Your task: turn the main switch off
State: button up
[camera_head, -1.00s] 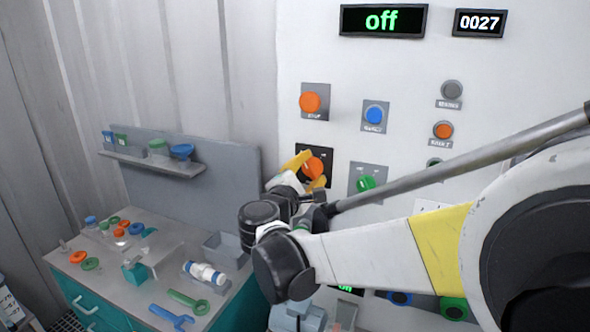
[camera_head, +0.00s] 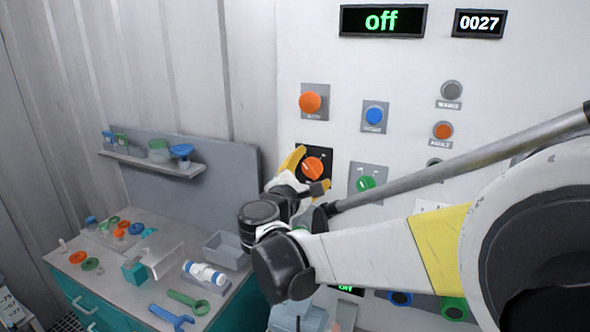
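The main switch, an orange rotary knob (camera_head: 313,168) on a black plate, is on the white panel (camera_head: 410,80). My gripper (camera_head: 306,172) is in front of it, its yellow fingers spread, one at the knob's upper left and one at its lower right. The fingers look open around the knob; whether they touch it I cannot tell. The display (camera_head: 382,20) at the top of the panel reads "off" in green.
An orange push button (camera_head: 310,102) sits above the switch, a blue button (camera_head: 374,115) to its upper right and a green knob (camera_head: 365,183) to its right. A bench (camera_head: 120,285) with rings, wrenches and a tray (camera_head: 226,249) stands at left.

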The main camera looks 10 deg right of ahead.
jog(key=v, duration=1.2)
jog(key=shift+d, duration=0.1)
jog(key=s+d+f+m+g+y+b, duration=0.25)
jog(key=s+d+f+m, duration=0.3)
jog(key=f, duration=0.35)
jog(key=s+d+f+m+g+y+b, duration=0.2)
jog(key=s+d+f+m+g+b, duration=0.15)
jog(key=s+d+f, duration=0.35)
jog(key=s+a+f+m+g+y+b, duration=0.1)
jog(key=s+a+f+m+y+b, duration=0.2)
jog(key=f+m, duration=0.6)
jog(key=s+a+m+y, duration=0.1)
jog(key=s+a+y, duration=0.1)
jog(key=s+y, duration=0.1)
jog(key=shift+s+a, duration=0.35)
jog(key=shift+s, duration=0.45)
